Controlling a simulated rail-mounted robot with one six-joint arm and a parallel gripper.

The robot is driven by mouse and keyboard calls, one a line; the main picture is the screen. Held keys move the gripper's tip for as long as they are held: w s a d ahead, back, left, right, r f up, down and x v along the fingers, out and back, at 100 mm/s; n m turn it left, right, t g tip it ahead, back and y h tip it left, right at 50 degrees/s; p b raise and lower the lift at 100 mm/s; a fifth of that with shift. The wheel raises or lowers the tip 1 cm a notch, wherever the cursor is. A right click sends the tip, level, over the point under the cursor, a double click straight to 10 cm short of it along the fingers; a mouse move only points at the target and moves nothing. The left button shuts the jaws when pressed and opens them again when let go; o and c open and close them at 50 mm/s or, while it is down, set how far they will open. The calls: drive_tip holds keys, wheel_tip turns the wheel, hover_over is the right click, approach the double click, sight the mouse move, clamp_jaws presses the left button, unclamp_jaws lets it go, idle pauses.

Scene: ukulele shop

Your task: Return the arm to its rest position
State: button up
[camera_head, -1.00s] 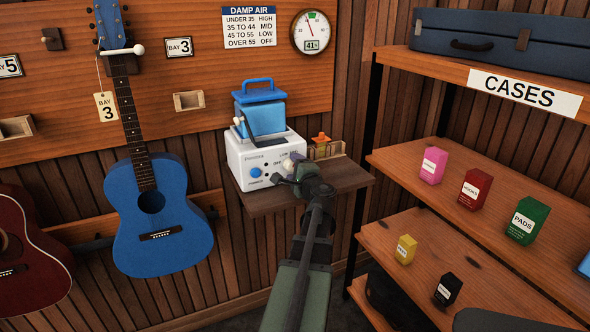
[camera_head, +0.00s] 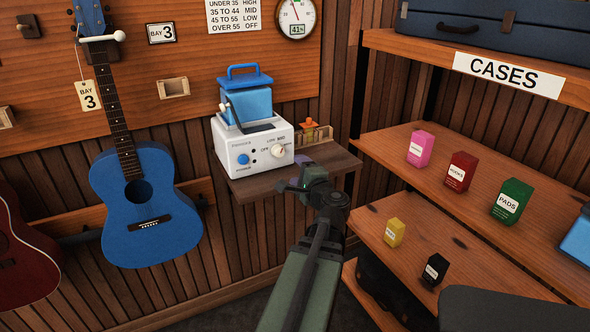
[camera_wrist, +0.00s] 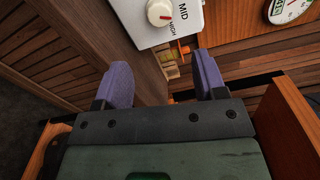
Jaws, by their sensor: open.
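My arm reaches up from the bottom of the head view, and my gripper (camera_head: 298,173) is over the right front edge of the small wooden shelf (camera_head: 258,188). In the wrist view my gripper (camera_wrist: 163,82) shows two purple fingers wide apart with nothing between them. The white humidifier (camera_head: 252,145) with a blue tank (camera_head: 249,105) stands on the shelf, just beyond my gripper and apart from it. Its white dial (camera_head: 278,151) is uncovered. The dial also shows in the wrist view (camera_wrist: 160,12), with its mark between MID and HIGH.
A blue guitar (camera_head: 147,215) hangs at the left, beside a dark red one (camera_head: 22,262). Wooden shelves (camera_head: 400,150) with small boxes stand close on the right. The floor between is partly hidden by my arm.

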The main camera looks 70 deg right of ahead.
drive_tip(key=w+a+f+n+g+y, duration=0.5)
drive_tip(key=w+a+f+n+y, duration=0.25)
drive_tip(key=w+a+n, duration=0.5)
drive_tip(key=w+a+f+n+g+y, duration=0.5)
drive_tip(key=w+a+f+n+y, duration=0.3)
drive_tip(key=a, duration=0.8)
drive_tip(key=w+a+f+n+g+h, duration=0.1)
drive_tip(key=w+a+n, duration=0.3)
drive_tip(key=a, duration=0.9)
drive_tip(key=w+a+f+n+g+h, duration=0.15)
drive_tip(key=w+a+n, duration=0.25)
drive_tip(key=a, duration=0.9)
wheel_tip(320, 180, up, 14)
drive_tip(key=a+p, duration=0.1)
drive_tip(key=p, duration=1.1)
drive_tip(key=shift+a+f+p, duration=0.2)
drive_tip(key=shift+f+p, duration=0.05)
drive_tip(key=shift+p, duration=0.1)
